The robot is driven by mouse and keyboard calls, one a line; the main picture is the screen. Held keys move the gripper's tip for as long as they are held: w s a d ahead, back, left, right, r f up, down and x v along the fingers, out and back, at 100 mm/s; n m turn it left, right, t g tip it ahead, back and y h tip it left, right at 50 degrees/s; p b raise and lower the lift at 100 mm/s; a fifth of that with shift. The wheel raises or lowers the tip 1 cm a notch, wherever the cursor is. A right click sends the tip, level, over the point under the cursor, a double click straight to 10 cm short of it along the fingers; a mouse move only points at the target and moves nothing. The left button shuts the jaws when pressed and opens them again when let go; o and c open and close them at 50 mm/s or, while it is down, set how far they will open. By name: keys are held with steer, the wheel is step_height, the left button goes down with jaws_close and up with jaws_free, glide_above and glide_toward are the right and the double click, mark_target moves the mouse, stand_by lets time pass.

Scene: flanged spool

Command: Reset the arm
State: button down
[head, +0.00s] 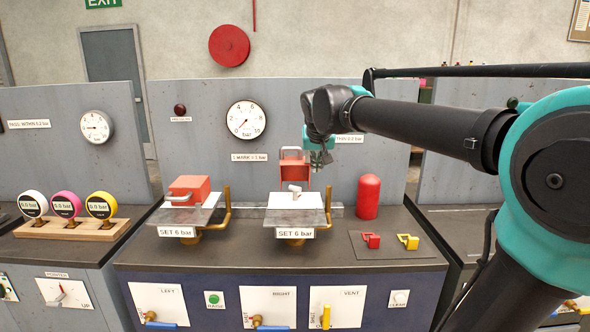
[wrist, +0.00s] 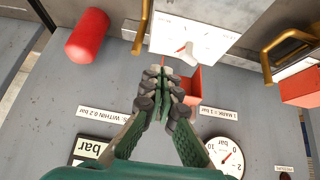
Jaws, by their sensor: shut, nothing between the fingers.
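My arm reaches in from the right in the head view. My gripper (head: 319,163) hangs above the back of the bench, in front of the grey panel and near the raised red cover (head: 292,172) of the right station. In the wrist view my gripper (wrist: 164,72) has its fingers together and empty. The red cover (wrist: 192,86) shows just beside the fingertips there; I cannot tell whether they touch. A light grey handle-like piece (head: 295,188) stands on the right station's white plate (head: 281,201). The left station's red cover (head: 188,189) lies down over its plate.
A red cylinder (head: 369,197) stands right of the stations. A red tag-like piece (head: 371,240) and a yellow one (head: 408,241) lie on a dark mat. Three round gauges stand in a wooden rack (head: 72,228) at left. Brass bent rods (head: 328,205) rise beside the stations.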

steer(key=s+d+f+g, duration=0.1)
steer(key=s+d+f, duration=0.3)
steer(key=f, duration=0.4)
steer(key=s+d+f, duration=0.4)
steer(key=f, duration=0.5)
steer(key=s+d+f+g, duration=0.1)
steer(key=s+d+f, duration=0.1)
steer(key=s+f, duration=0.6)
steer(key=s+d+f+g, duration=0.1)
steer(key=s+d+f, duration=0.1)
steer(key=s+f, duration=0.6)
steer(key=shift+s+d, duration=0.25)
steer(key=shift+s, duration=0.15)
steer(key=shift+r, duration=0.1)
